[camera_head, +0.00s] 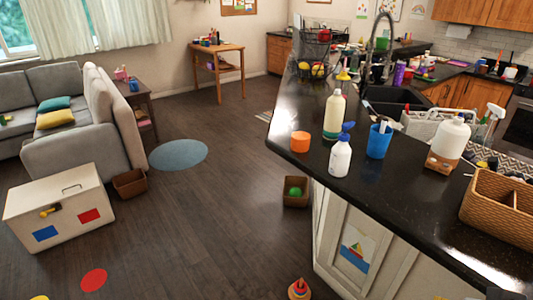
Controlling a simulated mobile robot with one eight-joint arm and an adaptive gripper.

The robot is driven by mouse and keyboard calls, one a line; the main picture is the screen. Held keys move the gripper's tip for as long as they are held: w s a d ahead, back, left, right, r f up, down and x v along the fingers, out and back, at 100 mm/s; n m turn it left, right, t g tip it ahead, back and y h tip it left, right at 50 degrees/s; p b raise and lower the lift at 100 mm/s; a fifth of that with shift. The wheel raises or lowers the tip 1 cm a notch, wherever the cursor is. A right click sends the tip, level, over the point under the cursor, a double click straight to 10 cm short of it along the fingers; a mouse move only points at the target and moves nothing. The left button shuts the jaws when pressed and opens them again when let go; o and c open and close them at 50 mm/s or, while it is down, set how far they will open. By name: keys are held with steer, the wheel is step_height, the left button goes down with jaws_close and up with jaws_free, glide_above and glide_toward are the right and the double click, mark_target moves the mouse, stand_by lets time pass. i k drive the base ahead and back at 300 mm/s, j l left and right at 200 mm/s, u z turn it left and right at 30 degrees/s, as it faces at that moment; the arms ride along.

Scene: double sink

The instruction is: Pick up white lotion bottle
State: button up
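A white bottle with a blue top (340,157) stands upright near the front-left edge of the black counter (400,205). A pale cream bottle (334,115) stands upright just behind it. A larger white bottle with a tan lower band (449,143) stands farther right. No readable label shows which one is the lotion. My gripper cannot be made out; only a small dark shape shows at the bottom right edge, and I cannot tell what it is.
An orange cup-like container (300,142) and a blue cup (379,142) flank the blue-topped bottle. A wicker basket (500,212) stands at the right, and a grey caddy (421,125) near the sink. The counter front is clear. A brown bin (296,193) sits on the floor.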

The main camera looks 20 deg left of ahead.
mark_target(340, 158)
steer(key=u, duration=0.7)
steer(key=i+j+z, duration=0.2)
steer(key=j+z, duration=0.15)
steer(key=j, duration=0.25)
steer(key=i+j+z, duration=0.1)
steer(key=j+z, duration=0.25)
steer(key=j, duration=0.3)
steer(key=j+z, duration=0.35)
steer(key=j, duration=0.3)
